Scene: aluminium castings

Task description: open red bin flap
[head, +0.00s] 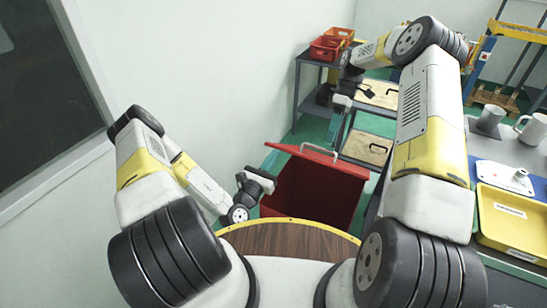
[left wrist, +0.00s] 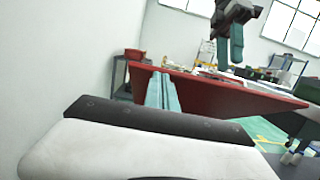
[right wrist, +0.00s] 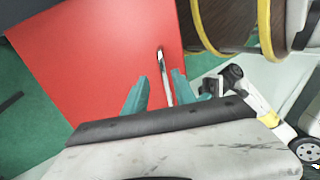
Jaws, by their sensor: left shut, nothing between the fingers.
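The red bin (head: 300,195) stands on the floor beyond the round wooden top. Its red flap (head: 350,170) appears raised and tilted, with dark red bin interior below it. A silver handle (head: 307,145) sits on the flap's outer face; the handle also shows in the right wrist view (right wrist: 163,62). My left gripper (head: 270,162) is shut and empty at the bin's left edge; its teal fingers (left wrist: 162,92) show before the flap (left wrist: 225,92). My right gripper (head: 337,122) is open above the flap. Its fingers (right wrist: 158,92) flank the handle's near end in picture; contact is unclear.
A grey shelf (head: 308,85) with red crates (head: 326,48) stands behind the bin. The wooden top (head: 285,240) is close in front of me. A wall bounds the left.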

